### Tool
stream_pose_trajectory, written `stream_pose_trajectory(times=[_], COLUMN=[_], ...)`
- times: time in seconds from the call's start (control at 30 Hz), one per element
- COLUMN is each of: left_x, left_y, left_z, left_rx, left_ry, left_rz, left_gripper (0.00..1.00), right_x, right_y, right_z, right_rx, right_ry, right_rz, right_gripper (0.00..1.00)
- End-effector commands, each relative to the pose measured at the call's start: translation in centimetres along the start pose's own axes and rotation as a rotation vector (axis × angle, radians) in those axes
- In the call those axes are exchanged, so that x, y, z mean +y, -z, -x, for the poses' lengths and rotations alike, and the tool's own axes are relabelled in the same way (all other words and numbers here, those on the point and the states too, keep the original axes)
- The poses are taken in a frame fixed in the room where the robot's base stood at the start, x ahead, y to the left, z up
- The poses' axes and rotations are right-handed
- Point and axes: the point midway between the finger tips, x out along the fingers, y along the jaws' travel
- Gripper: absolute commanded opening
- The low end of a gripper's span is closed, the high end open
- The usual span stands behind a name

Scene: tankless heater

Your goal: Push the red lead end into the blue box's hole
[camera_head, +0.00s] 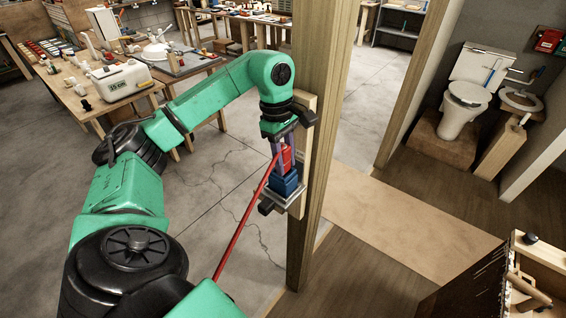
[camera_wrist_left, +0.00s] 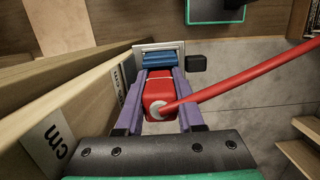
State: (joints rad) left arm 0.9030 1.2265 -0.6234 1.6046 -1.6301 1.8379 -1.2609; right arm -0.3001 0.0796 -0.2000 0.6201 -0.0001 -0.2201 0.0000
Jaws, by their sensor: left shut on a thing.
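The red lead end (camera_head: 287,158) is a red block between the purple fingers of my left gripper (camera_head: 284,150), which is shut on it. In the left wrist view the red lead end (camera_wrist_left: 158,92) lies between both fingers (camera_wrist_left: 159,100), its pale round back facing the camera. The blue box (camera_head: 285,186) sits on a grey bracket on the wooden post, right below the red end. In the wrist view the blue box (camera_wrist_left: 158,59) lies just beyond the red end, in line with it. The hole is hidden, so I cannot tell whether the tip is inside. My right gripper is not in view.
The wooden post (camera_head: 325,110) stands close beside my left gripper. The red lead (camera_head: 238,233) runs down and left from its end. Work tables with a white box (camera_head: 124,81) stand at the back left. A toilet (camera_head: 465,97) is at the right. Open floor lies left of the post.

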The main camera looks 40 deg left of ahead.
Motion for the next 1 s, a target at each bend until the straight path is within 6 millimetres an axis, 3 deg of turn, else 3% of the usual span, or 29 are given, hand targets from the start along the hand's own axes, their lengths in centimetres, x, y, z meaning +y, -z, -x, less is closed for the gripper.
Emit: stream_pose_trajectory(times=[0.77, 0.8, 0.83, 0.87, 1.0], left_x=[-0.05, -0.06, -0.06, -0.06, -0.04], left_y=[0.12, 0.12, 0.12, 0.12, 0.11], left_z=[-0.86, -0.87, -0.88, -0.88, -0.83], left_rx=[0.001, 0.001, 0.001, 0.001, 0.001], left_ry=[0.003, 0.004, 0.004, 0.004, 0.003], left_rz=[0.000, 0.000, 0.000, 0.000, 0.000], left_gripper=[0.00, 0.52, 0.64, 0.72, 0.72], right_x=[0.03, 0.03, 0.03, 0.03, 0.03], right_y=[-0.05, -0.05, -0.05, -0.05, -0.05], right_z=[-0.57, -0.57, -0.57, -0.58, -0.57], right_rx=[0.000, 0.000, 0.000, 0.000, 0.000], right_ry=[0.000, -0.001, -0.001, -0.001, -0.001], right_rz=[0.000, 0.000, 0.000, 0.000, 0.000], right_gripper=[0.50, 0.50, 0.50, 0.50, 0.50])
